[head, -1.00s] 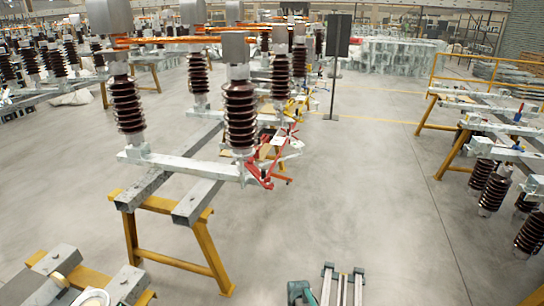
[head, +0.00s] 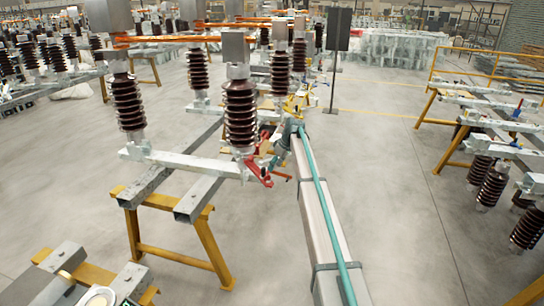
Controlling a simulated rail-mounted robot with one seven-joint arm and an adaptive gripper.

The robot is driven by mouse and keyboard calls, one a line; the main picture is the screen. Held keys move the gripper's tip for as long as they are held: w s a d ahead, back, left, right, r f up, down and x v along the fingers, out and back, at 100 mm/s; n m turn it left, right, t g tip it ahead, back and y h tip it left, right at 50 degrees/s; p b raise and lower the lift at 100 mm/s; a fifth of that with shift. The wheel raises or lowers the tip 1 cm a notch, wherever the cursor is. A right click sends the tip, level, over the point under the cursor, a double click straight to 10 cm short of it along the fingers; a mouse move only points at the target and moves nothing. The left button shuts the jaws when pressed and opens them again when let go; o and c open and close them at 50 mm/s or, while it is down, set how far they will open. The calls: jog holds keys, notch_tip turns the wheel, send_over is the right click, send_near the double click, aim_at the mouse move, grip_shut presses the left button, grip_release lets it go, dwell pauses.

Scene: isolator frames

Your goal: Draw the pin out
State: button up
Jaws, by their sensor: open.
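The isolator frame's red lever linkage (head: 259,170) hangs at the right end of a grey crossbar (head: 185,161), below a brown ribbed insulator (head: 240,112). My arm reaches up from the bottom right. My gripper (head: 273,157) is at its far end, small in the picture, just right of the red linkage and overlapping it in view. It is open, and nothing shows held in it. I cannot tell whether it touches the linkage. The pin cannot be made out; it is too small or hidden behind my gripper and the linkage.
A yellow trestle (head: 170,205) carries the frame's grey beams. More insulators stand on the frame behind and left. A dark panel on a stand (head: 337,32) is behind. Other frames with a yellow rail (head: 488,62) stand at right. Open floor lies between.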

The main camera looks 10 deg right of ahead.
jog(key=n, duration=0.2)
send_near(263, 172)
jog(key=w+d, duration=0.2)
jog(key=a+f+n+b, duration=0.1)
jog(key=f, duration=0.2)
jog(key=w+a+f+n+b, duration=0.1)
jog(key=a+f, duration=0.1)
jog(key=f, duration=0.1)
jog(key=a+f+b, duration=0.1)
jog(key=a+f, duration=0.1)
jog(key=f, duration=0.2)
jog(key=shift+w+n+y, duration=0.2)
jog(key=shift+n+y, duration=0.2)
grip_shut()
jog(key=shift+r, duration=0.15)
dwell(0.8)
jog(key=shift+r+p, duration=0.55)
jog(key=shift+r, duration=2.7)
